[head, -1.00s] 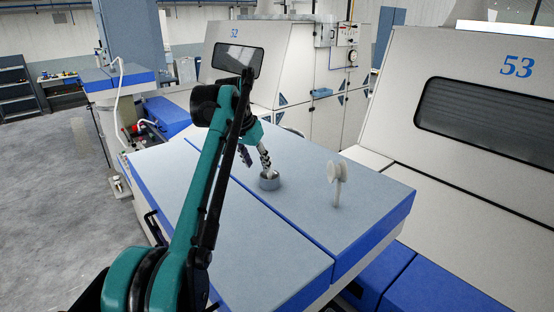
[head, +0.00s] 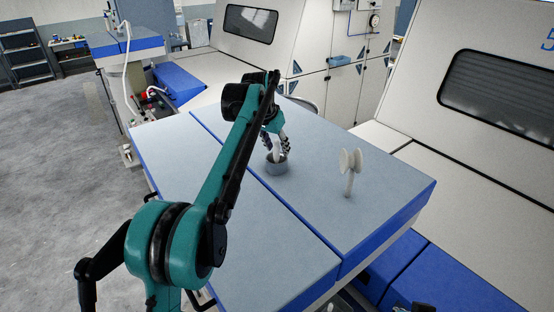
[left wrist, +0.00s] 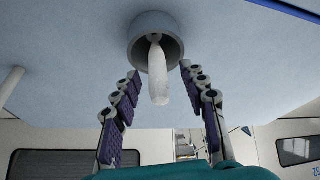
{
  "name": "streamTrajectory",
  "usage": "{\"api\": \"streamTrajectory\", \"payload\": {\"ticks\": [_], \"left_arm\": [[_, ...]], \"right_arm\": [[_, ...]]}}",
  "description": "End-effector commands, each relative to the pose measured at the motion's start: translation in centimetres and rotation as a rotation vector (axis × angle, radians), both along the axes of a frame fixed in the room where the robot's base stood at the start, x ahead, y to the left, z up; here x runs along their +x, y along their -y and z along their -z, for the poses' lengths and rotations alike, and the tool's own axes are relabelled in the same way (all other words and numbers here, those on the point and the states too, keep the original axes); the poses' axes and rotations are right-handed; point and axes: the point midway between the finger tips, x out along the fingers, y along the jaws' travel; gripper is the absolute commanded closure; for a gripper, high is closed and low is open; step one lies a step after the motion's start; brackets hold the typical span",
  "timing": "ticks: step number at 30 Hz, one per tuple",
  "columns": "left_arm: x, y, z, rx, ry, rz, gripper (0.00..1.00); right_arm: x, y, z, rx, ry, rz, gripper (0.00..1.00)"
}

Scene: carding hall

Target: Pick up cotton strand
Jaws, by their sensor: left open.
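The cotton strand (left wrist: 158,75) is a white, slender piece standing out of a round grey cup (left wrist: 148,35) in the left wrist view. In the head view the cup (head: 277,167) stands on the light blue table top, with the strand's white tip (head: 277,152) showing above its rim. My left gripper (head: 277,143) is open right above the cup. In the left wrist view its fingers (left wrist: 160,82) stand on either side of the strand, with gaps between them and it. The strand's lower end is hidden inside the cup. My right gripper is not in view.
Large white machines (head: 330,65) line the back and right. The table between cup and holder is clear.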

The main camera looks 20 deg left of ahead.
Motion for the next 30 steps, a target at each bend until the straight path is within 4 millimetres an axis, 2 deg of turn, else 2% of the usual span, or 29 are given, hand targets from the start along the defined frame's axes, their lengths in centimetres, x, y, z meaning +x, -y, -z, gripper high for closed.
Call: {"api": "streamTrajectory", "payload": {"ticks": [7, 8, 12, 13, 25, 30], "left_arm": [[0.1, 0.0, 0.3, 0.000, 0.000, 0.000, 0.57], [0.1, 0.0, 0.3, 0.000, 0.000, 0.000, 0.59], [0.1, 0.0, 0.3, 0.000, 0.000, 0.000, 0.96], [0.1, 0.0, 0.3, 0.000, 0.000, 0.000, 1.00], [0.1, 0.0, 0.1, 0.000, 0.000, 0.000, 1.00], [0.1, 0.0, -0.9, 0.000, 0.000, 0.000, 1.00]], "right_arm": [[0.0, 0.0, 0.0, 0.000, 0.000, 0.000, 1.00], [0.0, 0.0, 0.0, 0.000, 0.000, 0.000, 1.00], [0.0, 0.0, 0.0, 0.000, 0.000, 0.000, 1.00], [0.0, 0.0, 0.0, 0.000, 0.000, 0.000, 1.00], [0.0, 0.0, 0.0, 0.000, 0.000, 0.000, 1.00], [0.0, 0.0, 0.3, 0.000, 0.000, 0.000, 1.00]]}}
